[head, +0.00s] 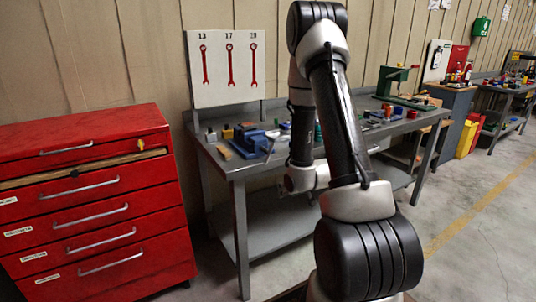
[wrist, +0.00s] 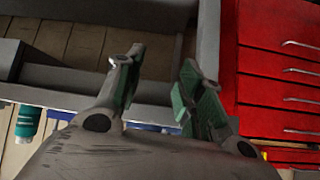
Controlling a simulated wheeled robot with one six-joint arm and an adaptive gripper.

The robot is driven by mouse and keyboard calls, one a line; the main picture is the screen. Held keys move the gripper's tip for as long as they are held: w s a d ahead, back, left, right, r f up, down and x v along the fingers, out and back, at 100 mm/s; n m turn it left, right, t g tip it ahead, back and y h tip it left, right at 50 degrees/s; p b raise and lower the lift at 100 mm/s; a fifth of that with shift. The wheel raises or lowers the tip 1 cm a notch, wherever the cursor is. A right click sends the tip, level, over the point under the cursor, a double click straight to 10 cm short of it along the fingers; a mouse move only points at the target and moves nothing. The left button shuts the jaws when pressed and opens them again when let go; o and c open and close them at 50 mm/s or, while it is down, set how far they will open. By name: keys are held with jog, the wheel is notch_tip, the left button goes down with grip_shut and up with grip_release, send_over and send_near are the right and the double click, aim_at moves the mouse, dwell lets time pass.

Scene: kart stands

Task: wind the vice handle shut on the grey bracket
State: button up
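A blue vice (head: 250,143) stands on the near left part of the grey workbench (head: 238,172) in the head view. A thin grey bar beside its right side may be the handle, but it is too small to be sure. I cannot make out the grey bracket. My gripper shows in the wrist view (wrist: 158,85) with its two green-padded fingers apart and nothing between them. In the head view my wrist hangs at the bench's front side, right of the vice and apart from it; the fingers are not clear there.
A red drawer cabinet (head: 90,205) stands left of the bench, its top drawer partly open. A board with red wrenches (head: 226,68) rises behind. A green device (head: 393,80) and small items lie farther right on the bench. Floor at the right is clear.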

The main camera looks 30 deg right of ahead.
aim_at(270, 154)
jog(key=w+r+t, duration=0.2)
jog(key=r, duration=0.1)
jog(key=w+r+t, duration=0.1)
jog(key=r+t, duration=0.2)
jog(key=w+a+r+t+y, duration=0.1)
jog(key=w+r+t, duration=0.1)
jog(key=r+t, duration=0.1)
jog(key=shift+w+r+m, duration=0.3)
jog(key=shift+w+r, duration=0.05)
jog(key=shift+r, duration=0.1)
jog(key=w, duration=0.7)
jog(key=shift+w+a, duration=0.1)
jog(key=shift+w, duration=0.1)
